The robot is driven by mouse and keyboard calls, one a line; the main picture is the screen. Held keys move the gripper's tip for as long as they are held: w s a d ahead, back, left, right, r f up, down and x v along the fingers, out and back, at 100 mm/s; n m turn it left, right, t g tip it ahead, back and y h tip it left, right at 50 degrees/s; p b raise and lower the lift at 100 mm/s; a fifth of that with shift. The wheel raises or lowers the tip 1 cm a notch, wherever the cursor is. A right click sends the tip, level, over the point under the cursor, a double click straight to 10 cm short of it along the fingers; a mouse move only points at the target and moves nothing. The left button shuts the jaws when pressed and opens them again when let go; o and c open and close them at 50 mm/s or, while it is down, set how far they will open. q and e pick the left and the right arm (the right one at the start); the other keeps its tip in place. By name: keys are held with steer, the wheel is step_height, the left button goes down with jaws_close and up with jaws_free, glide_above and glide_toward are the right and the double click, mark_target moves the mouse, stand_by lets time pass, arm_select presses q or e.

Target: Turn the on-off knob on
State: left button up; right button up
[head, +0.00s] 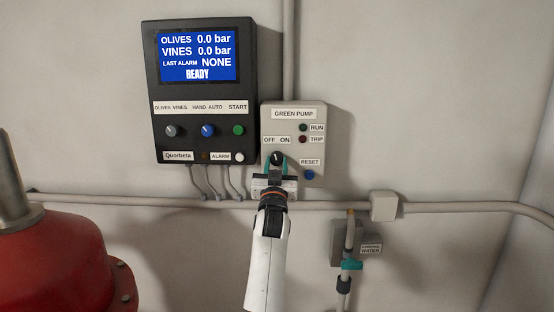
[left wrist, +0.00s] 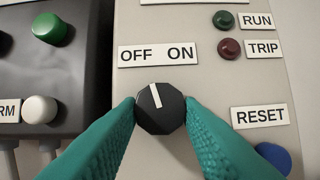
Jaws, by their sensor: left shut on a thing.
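The on-off knob (head: 277,157) is a small black dial on the grey GREEN PUMP box (head: 315,115), below its OFF and ON labels. In the left wrist view the knob (left wrist: 160,112) has a white pointer line that points up and leans slightly left, towards the OFF side. My left gripper (head: 277,164) has teal fingers on either side of the knob. In the left wrist view the left gripper (left wrist: 160,115) is shut on the knob, with the fingertips touching its left and right edges. My right gripper is in neither view.
RUN (head: 303,127) and TRIP (head: 303,139) lamps look dark. A blue RESET button (head: 309,175) sits right of the knob. The black control panel (head: 248,75) stands close on the left, its screen (head: 198,56) reading READY. A pipe (head: 330,205) runs below; a red vessel (head: 60,265) is lower left.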

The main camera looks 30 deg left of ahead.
arm_select(q)
steer(key=m+h+p, duration=0.1)
steer(key=m+p, duration=0.1)
steer(key=m, duration=0.1)
steer(key=m+h+p, duration=0.2)
steer(key=m+p, duration=0.1)
steer(key=m, duration=0.1)
steer(key=r+m+h+p, duration=0.1)
steer(key=m+h+p, duration=0.1)
steer(key=m+p, duration=0.1)
steer(key=shift+s+a+m+t, duration=0.2)
steer(key=shift+a+m+t, duration=0.2)
steer(key=shift+m, duration=0.2)
steer(key=shift+f+m+h+p, duration=0.15)
steer(key=shift+m+h+p, duration=0.65)
steer(key=shift+m+p, duration=0.4)
steer(key=o, duration=1)
steer(key=shift+w+f, duration=0.1)
steer(key=shift+f, duration=0.1)
